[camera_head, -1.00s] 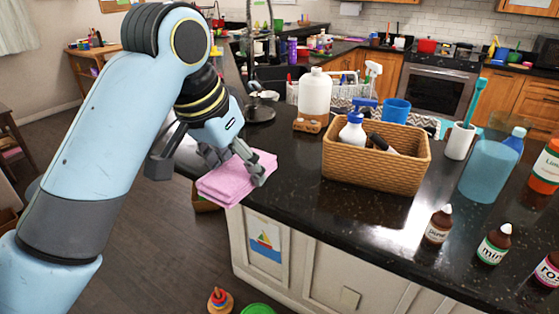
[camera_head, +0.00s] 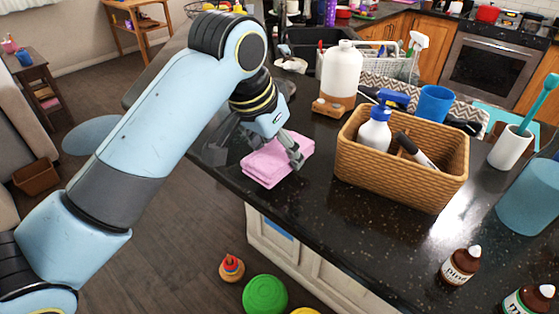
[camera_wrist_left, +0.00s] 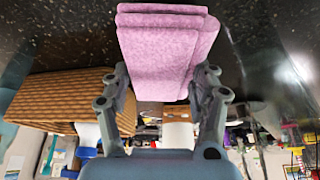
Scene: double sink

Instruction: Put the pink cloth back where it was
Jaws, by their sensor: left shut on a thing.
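The folded pink cloth (camera_head: 272,163) is at the left part of the black counter, close to its front edge. My left gripper (camera_head: 293,150) is shut on the cloth from above and behind. In the left wrist view the cloth (camera_wrist_left: 160,50) sits between the two fingers of the left gripper (camera_wrist_left: 162,95), with the dark speckled counter beside it. I cannot tell whether the cloth rests on the counter or is just above it. My right gripper is not in view.
A wicker basket (camera_head: 400,175) with a spray bottle (camera_head: 375,130) stands right of the cloth. A large white bottle (camera_head: 340,72) stands behind. Small brown bottles (camera_head: 460,267) stand near the front right. Toys, including a green one (camera_head: 265,293), lie on the floor below the counter's front edge.

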